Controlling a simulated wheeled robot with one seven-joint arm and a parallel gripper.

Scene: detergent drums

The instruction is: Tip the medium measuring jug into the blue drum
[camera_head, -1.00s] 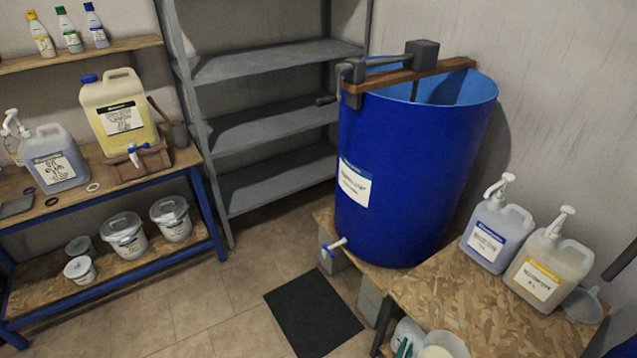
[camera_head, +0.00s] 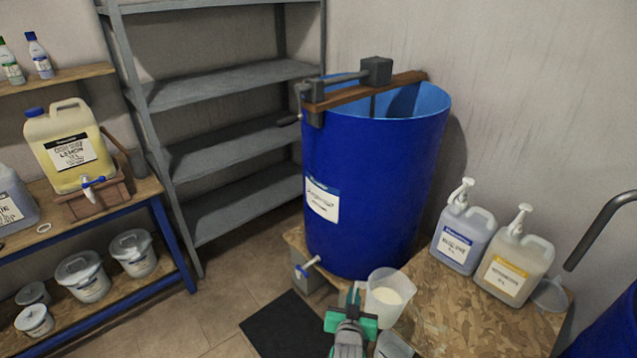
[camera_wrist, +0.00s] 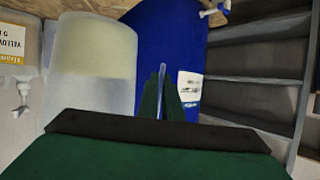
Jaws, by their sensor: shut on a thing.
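A translucent measuring jug (camera_head: 390,297) holds a pale cream content and looks close to upright. My gripper (camera_head: 352,302) is at its left side, shut on its handle; the jug also shows in the wrist view (camera_wrist: 92,75), beside the green fingers (camera_wrist: 161,103). The blue drum (camera_head: 375,190) stands behind and above the jug, apart from it. Its top is partly open, with a wooden bar (camera_head: 365,92) and a grey crank mechanism (camera_head: 376,71) across the left side of the rim. The drum's inside bottom is hidden.
Two pump jugs, one blue-grey (camera_head: 463,238) and one cream (camera_head: 514,268), stand on the chipboard bench (camera_head: 435,318) right of the drum, near a funnel (camera_head: 549,294). A tap (camera_head: 308,267) juts from the drum's lower front. Grey shelves (camera_head: 225,140) behind are empty.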

